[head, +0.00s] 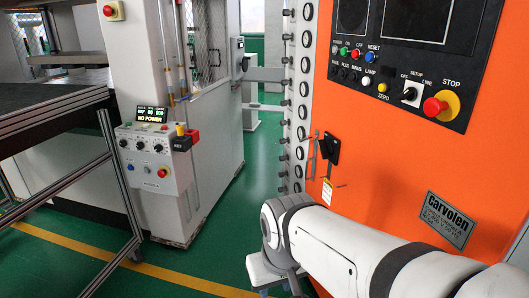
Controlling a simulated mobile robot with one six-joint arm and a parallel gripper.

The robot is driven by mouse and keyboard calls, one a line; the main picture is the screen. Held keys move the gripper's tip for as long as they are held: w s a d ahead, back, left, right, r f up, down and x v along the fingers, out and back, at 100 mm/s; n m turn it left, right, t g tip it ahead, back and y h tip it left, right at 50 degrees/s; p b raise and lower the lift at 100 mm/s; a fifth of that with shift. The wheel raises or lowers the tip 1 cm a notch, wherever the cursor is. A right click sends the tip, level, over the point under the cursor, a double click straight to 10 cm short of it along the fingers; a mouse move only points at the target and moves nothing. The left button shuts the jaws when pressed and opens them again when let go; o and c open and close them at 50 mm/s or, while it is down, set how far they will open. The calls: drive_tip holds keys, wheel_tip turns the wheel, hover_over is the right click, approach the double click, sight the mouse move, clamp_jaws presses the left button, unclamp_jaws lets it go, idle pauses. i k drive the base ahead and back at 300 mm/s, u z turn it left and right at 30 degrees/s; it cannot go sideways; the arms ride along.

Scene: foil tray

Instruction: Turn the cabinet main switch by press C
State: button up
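A grey switch box (239,58) with a dark handle is on the far corner of the white machine, at the picture's upper middle. A black handle (331,148) is on the left part of the orange cabinet (390,170), with a small tag (326,191) hanging below it. I cannot tell which of these is the main switch by press C, as no such label is readable. My arm crosses the lower right in front of the orange cabinet. Its fingers do not show, so I cannot see whether my gripper is open or shut.
A control box (153,162) on the white machine shows "NO POWER". The orange cabinet's panel (425,65) has coloured buttons, a selector and a red STOP button (436,107). A metal-framed table (50,115) stands at left. The green floor (215,240) between is clear.

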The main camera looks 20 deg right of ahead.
sight(326, 148)
drive_tip(key=z, duration=0.2)
drive_tip(key=i, duration=0.85)
drive_tip(key=u, duration=0.1)
